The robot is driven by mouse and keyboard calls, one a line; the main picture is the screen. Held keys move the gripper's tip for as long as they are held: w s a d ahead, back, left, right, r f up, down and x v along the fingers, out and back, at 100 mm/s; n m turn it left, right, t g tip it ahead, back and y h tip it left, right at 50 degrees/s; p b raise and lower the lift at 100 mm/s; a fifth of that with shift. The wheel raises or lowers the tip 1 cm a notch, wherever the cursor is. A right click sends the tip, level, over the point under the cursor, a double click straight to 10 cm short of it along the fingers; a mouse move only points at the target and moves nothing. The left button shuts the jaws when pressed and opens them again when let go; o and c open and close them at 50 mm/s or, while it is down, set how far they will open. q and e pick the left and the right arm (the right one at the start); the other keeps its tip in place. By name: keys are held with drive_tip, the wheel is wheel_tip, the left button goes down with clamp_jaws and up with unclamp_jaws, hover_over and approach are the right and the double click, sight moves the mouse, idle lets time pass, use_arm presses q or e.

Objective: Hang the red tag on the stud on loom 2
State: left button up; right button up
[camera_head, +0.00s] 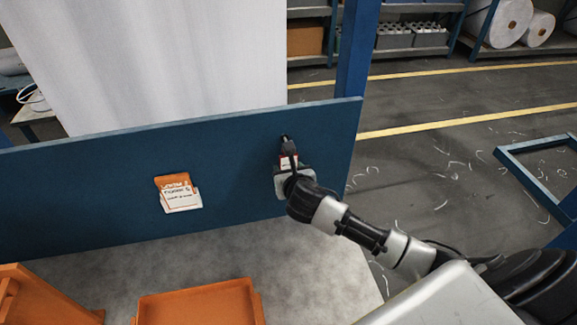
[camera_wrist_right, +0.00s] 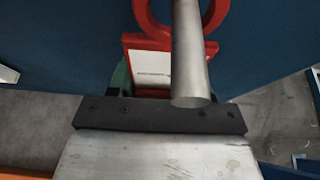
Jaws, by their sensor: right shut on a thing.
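The red tag (camera_wrist_right: 138,48) shows in the right wrist view as a red ring above a red-edged body with a white label. In the head view the tag (camera_head: 288,162) is small, against the blue panel. My right gripper (camera_head: 288,172) is shut on the tag; its dark bar also shows low in the right wrist view. The grey metal stud (camera_wrist_right: 189,60) crosses in front of the ring's lower edge and the label. I cannot tell whether it passes through the ring. In the head view the stud is not clear behind the gripper. My left gripper is not in view.
The blue panel (camera_head: 235,135) stands behind a grey table (camera_head: 240,245). An orange holder with white cards (camera_head: 178,192) is on the panel, left of my gripper. An orange tray (camera_head: 200,303) and an orange box (camera_head: 40,300) are in front.

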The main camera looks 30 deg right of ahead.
drive_tip(key=shift+s+a+r+p, duration=0.1)
drive_tip(key=shift+s+r+p, duration=0.05)
drive_tip(key=shift+s+p, duration=0.2)
drive_tip(key=shift+s, duration=0.3)
drive_tip(key=s, duration=0.2)
drive_tip(key=s+a+p, duration=0.1)
drive_tip(key=s, duration=0.1)
drive_tip(key=shift+a+r, duration=0.1)
drive_tip(key=shift+r, duration=0.2)
drive_tip(key=shift+f, duration=0.1)
drive_tip(key=s+a+f+n+y+b, duration=0.2)
drive_tip(key=s+a+b, duration=0.4)
drive_tip(key=b, duration=0.8)
drive_tip(key=shift+a+f+n+t+y+b, duration=0.3)
drive_tip(key=shift+a+f+n+y+b, duration=0.1)
drive_tip(key=shift+a+f+y, duration=0.3)
drive_tip(key=shift+d, duration=0.15)
